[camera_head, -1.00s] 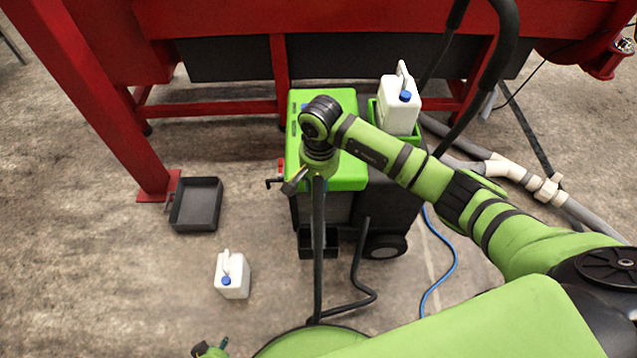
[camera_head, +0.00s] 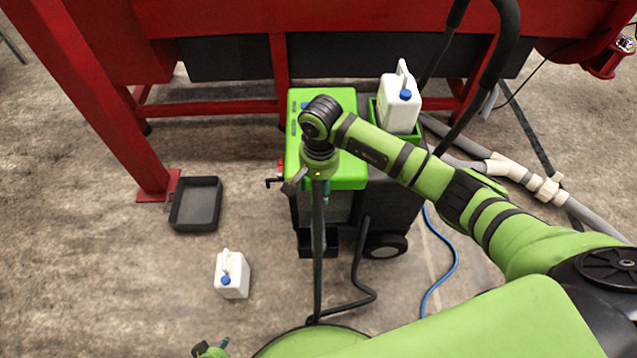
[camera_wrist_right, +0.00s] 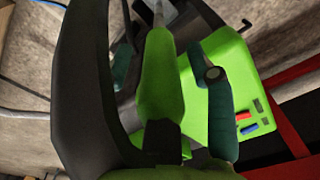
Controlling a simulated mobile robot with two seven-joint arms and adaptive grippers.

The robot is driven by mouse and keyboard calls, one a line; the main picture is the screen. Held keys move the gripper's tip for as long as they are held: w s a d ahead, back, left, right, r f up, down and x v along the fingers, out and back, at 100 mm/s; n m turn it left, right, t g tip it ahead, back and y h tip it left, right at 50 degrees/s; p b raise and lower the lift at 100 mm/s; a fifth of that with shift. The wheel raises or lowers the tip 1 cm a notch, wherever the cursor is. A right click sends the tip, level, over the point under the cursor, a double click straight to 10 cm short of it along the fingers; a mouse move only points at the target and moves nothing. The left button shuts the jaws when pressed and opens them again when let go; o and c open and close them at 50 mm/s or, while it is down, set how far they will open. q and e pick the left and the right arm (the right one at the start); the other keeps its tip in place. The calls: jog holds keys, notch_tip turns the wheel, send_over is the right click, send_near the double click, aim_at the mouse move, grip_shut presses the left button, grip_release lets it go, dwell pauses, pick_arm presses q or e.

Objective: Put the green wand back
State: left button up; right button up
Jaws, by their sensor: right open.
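The green wand (camera_wrist_right: 160,85) shows in the right wrist view as a green handle with a grey tube running up from it. My right gripper (camera_wrist_right: 170,75) is open, with its teal fingers on either side of the handle. In the head view my right gripper (camera_head: 318,186) is over the front left of the green-topped machine (camera_head: 347,172). A dark tube (camera_head: 318,255) runs from it toward the floor; the handle is hidden there by my wrist. My left gripper (camera_head: 212,349) barely shows at the bottom edge; its opening is unclear.
A white jug (camera_head: 232,275) and a black tray (camera_head: 196,204) are on the floor at left. A red frame (camera_head: 210,107) crosses the back. A black hose (camera_head: 365,270) and blue hose (camera_head: 442,278) lie nearby.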

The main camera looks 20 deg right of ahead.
jog(key=shift+r+p, duration=0.35)
jog(key=shift+r, duration=0.2)
notch_tip(320, 180, up, 12)
jog(key=shift+d+f, duration=0.1)
jog(key=shift+f, duration=0.05)
